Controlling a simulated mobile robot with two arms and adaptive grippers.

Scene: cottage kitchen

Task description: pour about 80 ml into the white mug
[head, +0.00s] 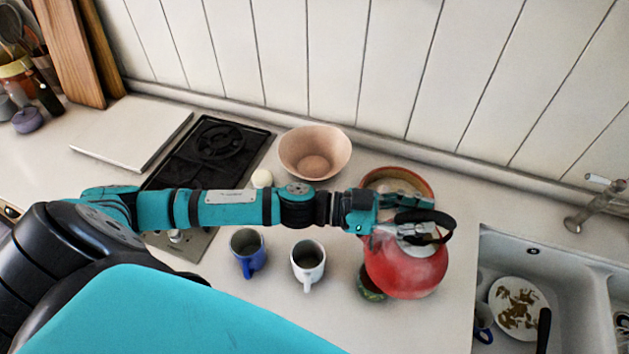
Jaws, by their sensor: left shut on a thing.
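The white mug (308,262) stands upright on the counter, with its handle toward me. I cannot make out what is inside it. A red kettle (405,268) with a black handle and a grey metal top is to the right of the mug. My left gripper (385,222) is shut on the kettle near its top, on the handle side; the fingers are partly hidden against it. I cannot tell whether the kettle's base touches the counter. Its spout is not clearly visible. My right gripper is not in view.
A blue mug (247,252) stands left of the white mug. A small green object (371,285) is between white mug and kettle. A pink bowl (315,152) and an orange-rimmed dish (397,178) stand behind. A black hob (208,150) is left; a sink (567,285) is right.

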